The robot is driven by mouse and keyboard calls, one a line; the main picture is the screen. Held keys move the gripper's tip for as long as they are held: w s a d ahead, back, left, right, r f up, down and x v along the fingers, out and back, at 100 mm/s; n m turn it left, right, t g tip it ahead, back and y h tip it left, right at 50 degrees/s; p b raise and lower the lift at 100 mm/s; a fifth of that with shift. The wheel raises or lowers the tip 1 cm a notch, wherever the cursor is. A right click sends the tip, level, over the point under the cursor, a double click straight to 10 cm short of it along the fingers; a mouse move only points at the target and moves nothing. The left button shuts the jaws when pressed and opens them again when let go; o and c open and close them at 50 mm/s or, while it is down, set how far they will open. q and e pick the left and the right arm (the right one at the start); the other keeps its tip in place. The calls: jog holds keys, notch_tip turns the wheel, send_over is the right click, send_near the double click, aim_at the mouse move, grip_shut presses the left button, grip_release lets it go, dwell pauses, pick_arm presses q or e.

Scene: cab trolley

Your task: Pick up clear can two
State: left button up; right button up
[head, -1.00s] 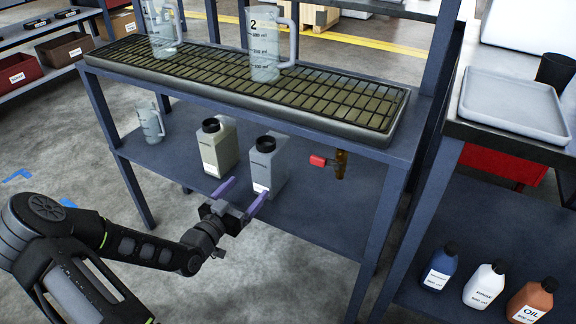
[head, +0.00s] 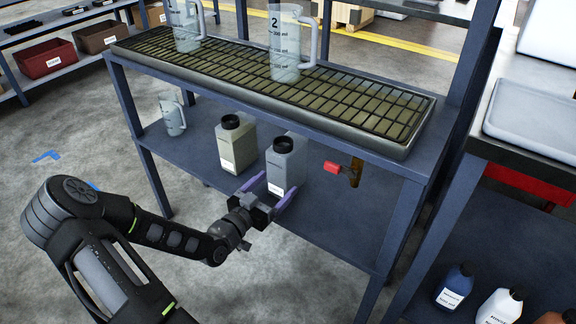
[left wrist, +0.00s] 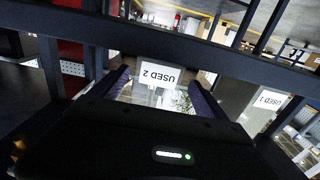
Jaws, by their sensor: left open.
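The grey canister (head: 287,165) with a black cap stands upright on the lower shelf. In the left wrist view its label (left wrist: 158,75) reads "USED 2", upside down. My left gripper (head: 280,181) is open, with its purple fingers on either side of the canister's lower front. In the wrist view the label shows between the fingers (left wrist: 162,91); I cannot tell whether they touch it. A paler canister (head: 236,145) stands to its left; a "USED 1" label (left wrist: 268,100) shows in the wrist view. A clear jug marked 2 (head: 286,50) stands on the grating above. My right gripper is not in view.
The grated tray (head: 365,105) overhangs the lower shelf (head: 340,225). A red-handled valve (head: 334,168) hangs right of the canister. A second clear jug (head: 185,25) stands on the grating, and a small one (head: 174,118) on the shelf's left. Bottles (head: 455,285) stand at lower right.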

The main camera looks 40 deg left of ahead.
pick_arm(q)
jog(key=shift+w+f+b, duration=0.1)
jog(key=shift+w+b, duration=0.25)
jog(key=shift+w, duration=0.9)
jog(key=shift+w, duration=0.1)
jog(key=shift+w+b, duration=0.35)
jog(key=w+b, duration=0.1)
jog(key=w, duration=0.2)
jog(key=shift+w+d+b, duration=0.15)
jog(key=shift+w+b, duration=0.1)
jog(key=shift+b, duration=0.15)
jog(key=shift+w+r, duration=0.2)
jog(key=shift+w, duration=0.2)
jog(key=shift+c, duration=0.5)
grip_shut()
